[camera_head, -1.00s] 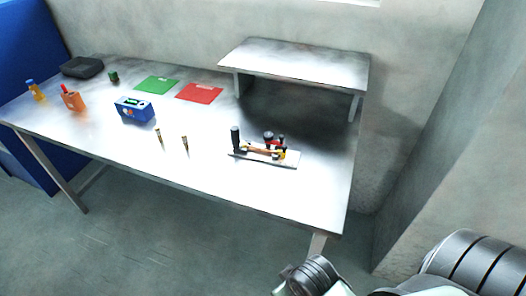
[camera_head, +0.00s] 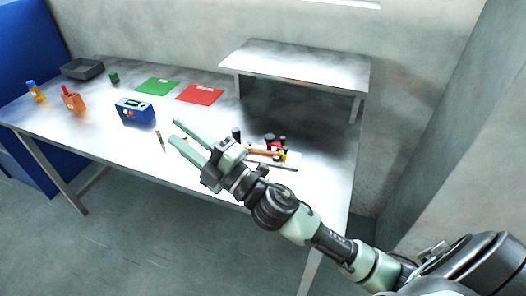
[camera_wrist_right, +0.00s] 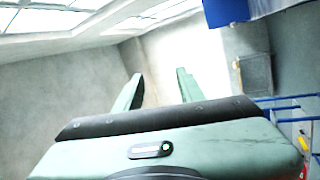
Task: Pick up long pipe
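Two small thin brass-coloured pipes stand near the middle of the table. The left pipe (camera_head: 160,138) is in plain view in the head view. The right pipe (camera_head: 185,138) is mostly hidden behind my right gripper. I cannot tell which of the two is the longer. My right gripper (camera_head: 175,131) is over the table with its fingers pointing left, just right of the left pipe. Its fingers are apart; in the right wrist view (camera_wrist_right: 161,82) nothing is between them. My left gripper is not in view.
A fixture board with tools (camera_head: 280,162) lies beside my right wrist, partly hidden. A blue box device (camera_head: 134,113), green sheet (camera_head: 158,86), red sheet (camera_head: 200,94), orange holder (camera_head: 73,102) and dark tray (camera_head: 82,69) are on the table. A raised shelf (camera_head: 300,65) stands at the back right.

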